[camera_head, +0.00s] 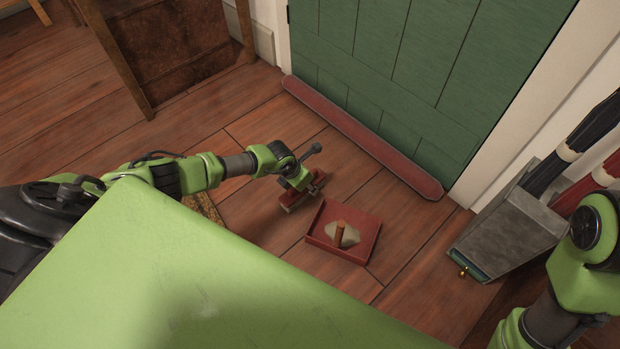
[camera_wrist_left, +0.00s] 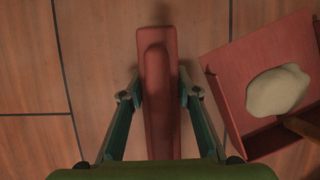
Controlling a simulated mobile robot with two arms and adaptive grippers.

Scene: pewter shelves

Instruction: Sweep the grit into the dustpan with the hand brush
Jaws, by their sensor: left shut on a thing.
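A red hand brush (camera_wrist_left: 158,95) is between the fingers of my left gripper (camera_wrist_left: 158,97), which is shut on it. In the head view my left gripper (camera_head: 300,190) holds the brush (camera_head: 318,181) low, at or just above the floor; I cannot tell if it touches. My right gripper is out of view.
A green door (camera_head: 410,60) with a red draught strip (camera_head: 360,135) at its foot stands behind. A grey metal umbrella stand (camera_head: 510,235) is at right, a brown wooden piece of furniture (camera_head: 165,50) at upper left. Bare plank floor lies around the dustpan.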

